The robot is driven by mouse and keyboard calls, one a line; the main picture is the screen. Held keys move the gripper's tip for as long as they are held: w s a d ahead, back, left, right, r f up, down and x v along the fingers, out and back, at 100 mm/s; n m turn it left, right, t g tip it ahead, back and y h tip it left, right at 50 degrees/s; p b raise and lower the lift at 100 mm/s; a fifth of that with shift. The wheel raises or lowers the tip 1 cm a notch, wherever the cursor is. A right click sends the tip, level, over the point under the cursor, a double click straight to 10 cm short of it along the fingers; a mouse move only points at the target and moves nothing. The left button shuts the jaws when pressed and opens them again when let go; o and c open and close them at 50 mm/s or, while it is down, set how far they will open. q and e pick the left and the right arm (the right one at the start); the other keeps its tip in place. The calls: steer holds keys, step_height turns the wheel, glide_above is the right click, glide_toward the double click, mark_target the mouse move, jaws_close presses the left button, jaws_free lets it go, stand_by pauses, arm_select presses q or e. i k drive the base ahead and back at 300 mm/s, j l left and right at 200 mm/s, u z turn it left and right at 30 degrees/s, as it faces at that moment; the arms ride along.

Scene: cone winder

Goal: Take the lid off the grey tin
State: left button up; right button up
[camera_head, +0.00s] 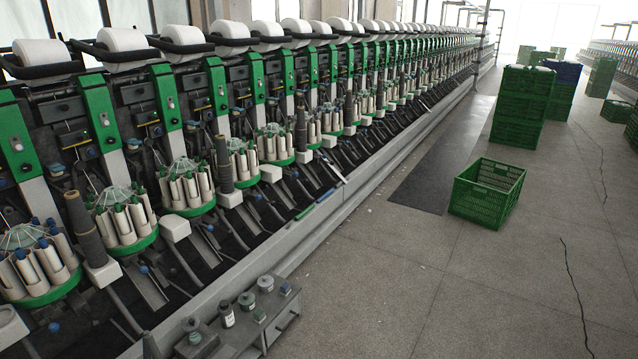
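Several small containers stand close together on a low grey bench (285,326) at the bottom of the head view. Among them are a grey round tin with a pale top (265,284), a squat grey one (247,301) and a pale bottle-shaped one with a dark top (227,316). They are small and dim, so I cannot tell for sure which is the task's grey tin or how its lid sits. Neither of my grippers is in view.
The cone winder (210,110) runs along the left, with a grey ledge (345,195) at its foot. An open green crate (487,190) stands on the floor at right, by a dark mat (440,165). Stacked green crates (522,105) stand farther back. The floor right of the bench is clear.

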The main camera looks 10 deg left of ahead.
mark_target(265, 281)
steer(key=i+l, duration=0.1)
steer(key=i, duration=1.7)
